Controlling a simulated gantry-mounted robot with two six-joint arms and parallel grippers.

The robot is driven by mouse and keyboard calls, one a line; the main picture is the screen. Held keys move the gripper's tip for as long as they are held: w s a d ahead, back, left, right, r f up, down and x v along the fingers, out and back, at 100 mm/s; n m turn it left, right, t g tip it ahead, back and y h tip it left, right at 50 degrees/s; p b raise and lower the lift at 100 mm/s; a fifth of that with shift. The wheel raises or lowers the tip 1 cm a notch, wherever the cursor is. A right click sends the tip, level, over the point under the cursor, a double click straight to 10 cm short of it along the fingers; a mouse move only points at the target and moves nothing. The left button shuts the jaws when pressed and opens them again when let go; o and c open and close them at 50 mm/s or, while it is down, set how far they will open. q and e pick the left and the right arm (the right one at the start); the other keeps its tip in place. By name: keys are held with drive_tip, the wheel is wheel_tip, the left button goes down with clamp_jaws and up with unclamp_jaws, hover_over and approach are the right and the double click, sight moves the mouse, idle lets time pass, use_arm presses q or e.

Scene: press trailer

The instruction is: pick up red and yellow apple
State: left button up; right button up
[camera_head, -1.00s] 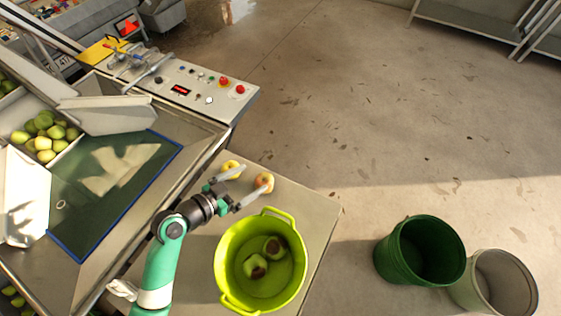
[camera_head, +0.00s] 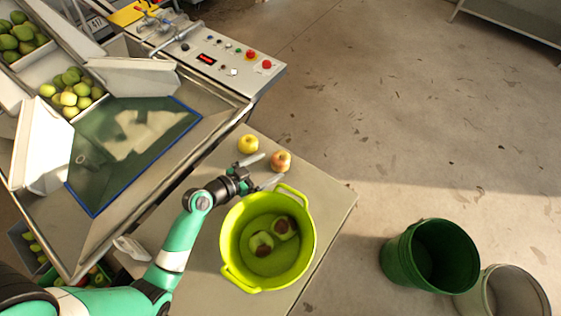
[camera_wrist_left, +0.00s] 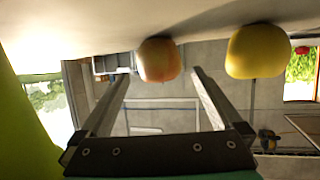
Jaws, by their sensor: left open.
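The red and yellow apple (camera_head: 281,161) stands on the grey table, near its back edge. It also shows in the left wrist view (camera_wrist_left: 159,60), straight ahead between the finger lines. A plain yellow apple (camera_head: 248,144) stands to its left in the head view; the left wrist view (camera_wrist_left: 258,51) shows it to the right, outside the fingers. My left gripper (camera_head: 264,170) is open and empty, low over the table, its fingers pointing toward the red and yellow apple and a little short of it. My right gripper is not in view.
A lime-green bucket (camera_head: 226,243) holding dark-marked green apples stands close beside my left gripper on the table (camera_head: 327,197). A sorting machine with a control panel (camera_head: 228,62) is at left. A dark green bin (camera_head: 398,262) and a grey bin (camera_head: 499,290) stand on the floor at right.

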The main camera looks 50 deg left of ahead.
sight(273, 164)
use_arm(q)
drive_tip(key=b+x, duration=0.1)
drive_tip(key=x, duration=0.3)
drive_tip(key=shift+w+d, duration=0.1)
drive_tip(key=shift+w, duration=0.3)
drive_tip(key=shift+s, duration=0.1)
drive_tip(key=c, duration=1.3)
drive_tip(key=shift+o, duration=0.2)
wheel_tip(273, 164, up, 9)
drive_tip(key=p, duration=0.4)
drive_tip(key=shift+r+p, duration=0.15)
drive_tip(key=shift+p, duration=0.15)
drive_tip(key=shift+r, duration=0.4)
